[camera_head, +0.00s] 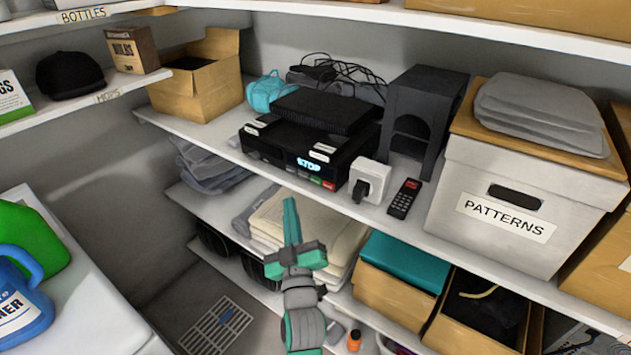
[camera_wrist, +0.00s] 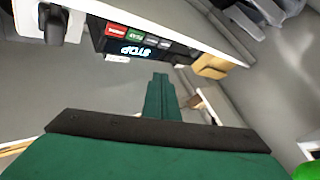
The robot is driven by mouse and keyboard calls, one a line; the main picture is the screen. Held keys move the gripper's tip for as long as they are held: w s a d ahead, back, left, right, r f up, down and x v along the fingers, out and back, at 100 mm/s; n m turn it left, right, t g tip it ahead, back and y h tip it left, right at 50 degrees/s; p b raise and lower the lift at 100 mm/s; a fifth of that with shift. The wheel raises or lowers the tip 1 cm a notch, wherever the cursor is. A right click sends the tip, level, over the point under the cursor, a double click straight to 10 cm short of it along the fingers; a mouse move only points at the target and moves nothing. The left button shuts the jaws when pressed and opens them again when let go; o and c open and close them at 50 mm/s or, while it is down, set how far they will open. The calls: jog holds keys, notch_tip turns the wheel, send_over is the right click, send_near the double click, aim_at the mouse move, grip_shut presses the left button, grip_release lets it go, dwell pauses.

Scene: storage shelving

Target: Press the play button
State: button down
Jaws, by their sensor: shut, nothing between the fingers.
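A black player (camera_head: 276,143) sits on the middle shelf, its display (camera_head: 308,164) lit with "STOP". Small coloured buttons lie along its lower front at the right, among them a green one (camera_head: 316,180) and a red one (camera_head: 328,185). In the wrist view the player appears upside down, with the green button (camera_wrist: 136,36) beside the red button (camera_wrist: 115,30); the green label seems to read "PLAY". My teal gripper (camera_head: 290,208) is shut and empty, in front of and below the player's front. Its fingertips (camera_wrist: 160,82) are apart from the buttons.
A white plug socket block (camera_head: 372,176) and a black remote (camera_head: 404,198) stand right of the player near the shelf edge (camera_head: 420,240). Folded towels (camera_head: 325,225) lie on the shelf below. A white "PATTERNS" box (camera_head: 500,190) stands at right.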

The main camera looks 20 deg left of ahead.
aim_at(309, 194)
jog(key=shift+w+d, duration=0.4)
jog(key=shift+w, duration=0.75)
jog(key=shift+w+d, duration=0.45)
jog(key=shift+w, duration=0.7)
jog(key=shift+w+d, duration=0.4)
jog(key=shift+w, duration=0.75)
jog(key=shift+w, duration=0.1)
jog(key=shift+w+d, duration=0.1)
jog(key=shift+w, duration=0.15)
jog(key=shift+w+d, duration=0.15)
jog(key=shift+w, duration=0.25)
jog(key=shift+s, duration=0.15)
jog(key=shift+s+a, duration=0.25)
jog(key=shift+s, duration=0.4)
jog(key=shift+s+a, duration=0.3)
jog(key=shift+s, duration=0.5)
jog(key=shift+s+a, duration=0.3)
jog(key=shift+s, duration=0.45)
jog(key=shift+s+a, duration=0.3)
jog(key=shift+s, duration=0.5)
jog(key=shift+f, duration=0.1)
